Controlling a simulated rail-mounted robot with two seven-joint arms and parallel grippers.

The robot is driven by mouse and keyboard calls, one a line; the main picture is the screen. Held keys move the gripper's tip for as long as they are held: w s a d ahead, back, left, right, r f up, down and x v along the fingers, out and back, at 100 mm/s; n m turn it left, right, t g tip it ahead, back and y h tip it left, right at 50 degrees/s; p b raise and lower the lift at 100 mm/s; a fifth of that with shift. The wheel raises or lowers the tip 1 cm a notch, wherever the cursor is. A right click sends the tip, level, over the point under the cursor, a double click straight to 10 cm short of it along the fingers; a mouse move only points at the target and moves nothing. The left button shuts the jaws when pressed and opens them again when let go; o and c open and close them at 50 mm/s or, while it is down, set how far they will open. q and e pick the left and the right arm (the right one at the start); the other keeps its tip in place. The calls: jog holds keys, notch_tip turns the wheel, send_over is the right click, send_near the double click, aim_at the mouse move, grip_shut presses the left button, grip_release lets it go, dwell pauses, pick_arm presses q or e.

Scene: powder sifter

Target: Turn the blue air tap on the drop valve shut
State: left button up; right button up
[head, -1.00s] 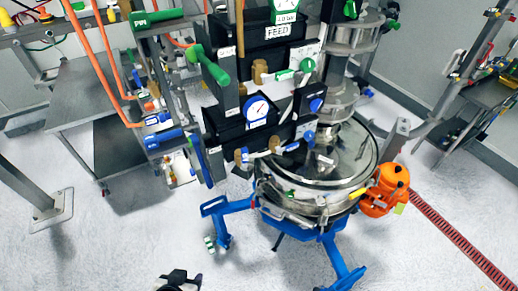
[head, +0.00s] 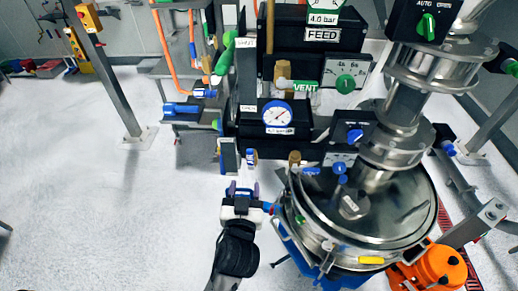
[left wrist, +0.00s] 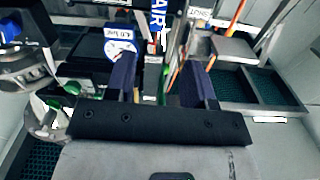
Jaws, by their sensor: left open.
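The air tap has a brass body (head: 294,158) and a blue handle (head: 312,171), below and right of the blue-rimmed gauge. The handle lies roughly level, beside the steel vessel's lid. My left gripper (head: 243,188) is left of the tap and lower in the picture, with its fingers spread and nothing between them. The left wrist view shows its two dark fingers (left wrist: 162,84) apart. A blue AIR label (left wrist: 157,20) appears beyond and between them; no contact shows. The finger tips partly cover the background there. My right gripper is out of view.
The blue-rimmed gauge (head: 278,114) and a black box with a blue knob (head: 355,137) are above the tap. The steel vessel (head: 385,215) and an orange unit (head: 433,270) stand to the right.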

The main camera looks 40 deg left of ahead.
aim_at(250, 156)
pick_arm(q)
jog(key=shift+n, duration=0.3)
jog(key=p+x, duration=0.4)
jog(key=x, duration=0.7)
jog(key=shift+w+a, duration=0.1)
jog(key=shift+w, duration=0.35)
jog(key=shift+x, duration=1)
jog(key=shift+c, duration=0.4)
jog(key=c, duration=0.6)
grip_shut()
